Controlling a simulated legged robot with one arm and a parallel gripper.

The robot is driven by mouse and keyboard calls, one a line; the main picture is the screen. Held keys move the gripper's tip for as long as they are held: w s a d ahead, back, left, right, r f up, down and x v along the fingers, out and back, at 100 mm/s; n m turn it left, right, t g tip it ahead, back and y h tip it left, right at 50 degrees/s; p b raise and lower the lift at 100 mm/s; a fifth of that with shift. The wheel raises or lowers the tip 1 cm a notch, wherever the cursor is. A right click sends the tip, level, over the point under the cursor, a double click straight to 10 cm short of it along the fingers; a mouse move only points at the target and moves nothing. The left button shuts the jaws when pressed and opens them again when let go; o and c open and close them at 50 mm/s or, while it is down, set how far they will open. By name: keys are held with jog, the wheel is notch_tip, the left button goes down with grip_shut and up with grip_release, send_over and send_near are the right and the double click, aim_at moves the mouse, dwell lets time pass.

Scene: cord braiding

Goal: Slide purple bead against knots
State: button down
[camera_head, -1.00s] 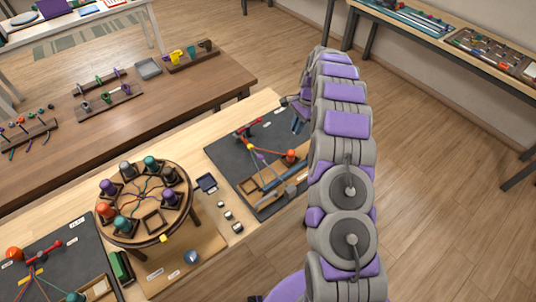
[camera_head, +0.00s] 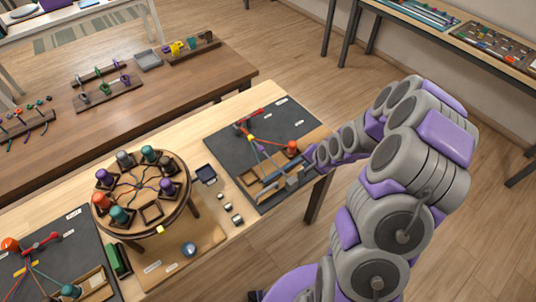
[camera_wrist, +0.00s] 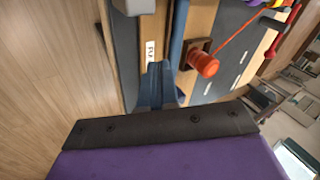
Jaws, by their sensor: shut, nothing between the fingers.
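The purple bead looks like a small dark spot (camera_head: 261,154) on the cords over the right dark mat (camera_head: 225,150) in the head view; it is too small to tell whether it touches the knots. A yellow bead (camera_head: 250,137) sits farther up the cords, by the red bar (camera_head: 248,118). An orange cord runs to an orange peg (camera_head: 292,146); the peg also shows in the wrist view (camera_wrist: 203,64). My gripper (camera_wrist: 156,75) is shut and empty, over the mat's right end, beside the peg and apart from the bead. Its tips are hard to see in the head view.
A tray with blue bars (camera_head: 268,186) lies along the mat's near side, close to my gripper. A round braiding stand (camera_head: 112,232) with several coloured bobbins stands left of the mat. Small weights (camera_head: 228,207) lie between them.

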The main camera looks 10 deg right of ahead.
aim_at(263, 151)
jog(key=a, duration=0.2)
jog(key=a+r+t+y, duration=0.1)
jog(key=a, duration=0.2)
jog(key=s+a+t+y, duration=0.1)
jog(key=a, duration=0.1)
jog(key=shift+a+r, duration=0.15)
jog(key=shift+r, duration=0.25)
jog(key=shift+w+a+f+m+t+y+b, duration=0.15)
jog(key=shift+w+a+m+t+y+b, duration=0.3)
jog(key=shift+t, duration=0.25)
jog(key=shift+w+a+f+m+t+y+b, duration=0.15)
jog(key=shift+w+a+m+t+b, duration=0.1)
jog(key=shift+w+m+t+b, duration=0.25)
jog(key=shift+w+a+m+t+y+b, duration=0.1)
jog(key=shift+w+a+m+t+b, duration=0.15)
jog(key=shift+w+m+t+b, duration=0.25)
jog(key=b+x, duration=0.2)
jog(key=x, duration=0.6)
jog(key=shift+w, duration=0.1)
jog(key=shift+w+a+f+b, duration=0.1)
jog(key=shift+w+a+b, duration=0.1)
jog(key=shift+w+b, duration=0.1)
